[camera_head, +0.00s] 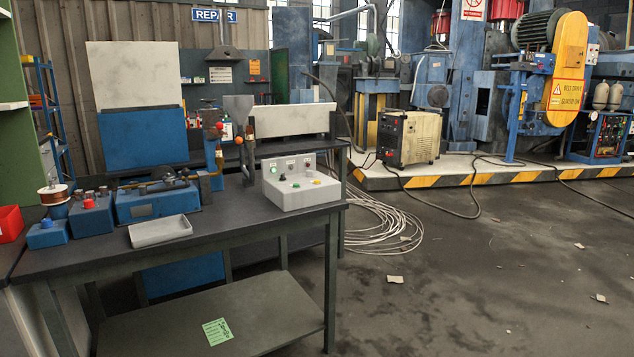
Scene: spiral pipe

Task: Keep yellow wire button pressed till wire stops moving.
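A light grey control box (302,195) stands on the right end of the dark workbench. A small yellow button (317,182) sits on the right of its sloped top. A green button (283,178) and a dark knob sit to its left, and a green light glows on the upright back panel. I cannot tell whether the yellow button is pressed. A spool of copper-coloured wire (54,194) stands at the bench's left end; a thin wire's path is too small to follow. Neither of my grippers is in view, and nothing visible touches the control box.
A blue winding machine (157,202) stands mid-bench, with a grey tray (160,231) before it. Blue boxes with a red and a blue knob stand left, near a red bin (10,224). Loose cable (380,230) lies on the floor right of the workbench (265,230). The floor at right is mostly open.

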